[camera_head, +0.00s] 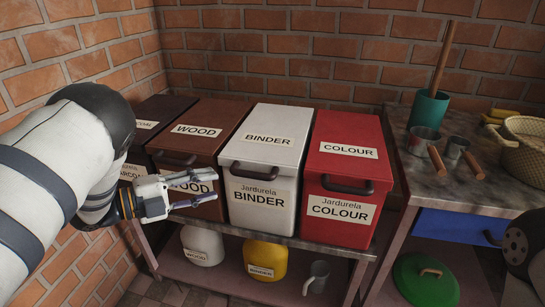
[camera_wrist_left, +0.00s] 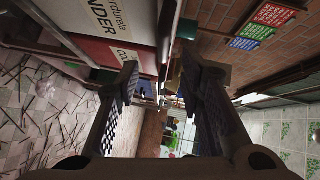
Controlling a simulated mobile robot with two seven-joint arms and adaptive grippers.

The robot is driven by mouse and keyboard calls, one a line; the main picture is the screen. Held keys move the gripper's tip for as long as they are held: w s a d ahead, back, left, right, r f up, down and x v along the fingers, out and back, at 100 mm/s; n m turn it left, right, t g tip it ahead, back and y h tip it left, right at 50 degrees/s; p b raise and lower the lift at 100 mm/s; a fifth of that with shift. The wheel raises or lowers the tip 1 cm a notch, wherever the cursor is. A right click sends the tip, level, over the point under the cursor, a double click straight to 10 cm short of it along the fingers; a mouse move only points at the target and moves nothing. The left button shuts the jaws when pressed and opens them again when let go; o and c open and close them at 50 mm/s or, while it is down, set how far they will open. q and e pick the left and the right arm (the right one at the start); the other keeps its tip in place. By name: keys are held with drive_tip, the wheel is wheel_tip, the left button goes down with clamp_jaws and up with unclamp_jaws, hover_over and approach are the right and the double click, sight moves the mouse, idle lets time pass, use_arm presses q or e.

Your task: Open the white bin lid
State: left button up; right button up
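The white bin (camera_head: 264,170) stands on the shelf top between a brown bin and a red bin, with BINDER labels on its lid and front. Its white lid (camera_head: 270,136) is shut, with a dark handle (camera_head: 254,187) at the front edge. My left gripper (camera_head: 211,186) is open and empty, in front of the brown WOOD bin, its fingers pointing right toward the white bin's handle. It is apart from the handle. The left wrist view shows the two spread fingers (camera_wrist_left: 160,72), with the labelled bin fronts beside them at upper left. My right gripper is not visible.
The red COLOUR bin (camera_head: 343,175) adjoins on the right, the brown WOOD bin (camera_head: 198,140) on the left. Below are a yellow container (camera_head: 264,258) and a grey mug (camera_head: 316,277). A side table (camera_head: 450,190) at right holds a green pot (camera_head: 428,108), cups and a basket.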

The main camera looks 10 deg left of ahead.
sight(250, 177)
use_arm(q)
drive_tip(key=x, duration=0.7)
drive_tip(key=b+x, duration=0.1)
drive_tip(key=x, duration=0.3)
drive_tip(key=shift+s+d+r, duration=0.15)
drive_tip(key=shift+s+d, duration=0.2)
drive_tip(key=shift+w+d, duration=0.25)
drive_tip(key=shift+w, duration=0.1)
clamp_jaws()
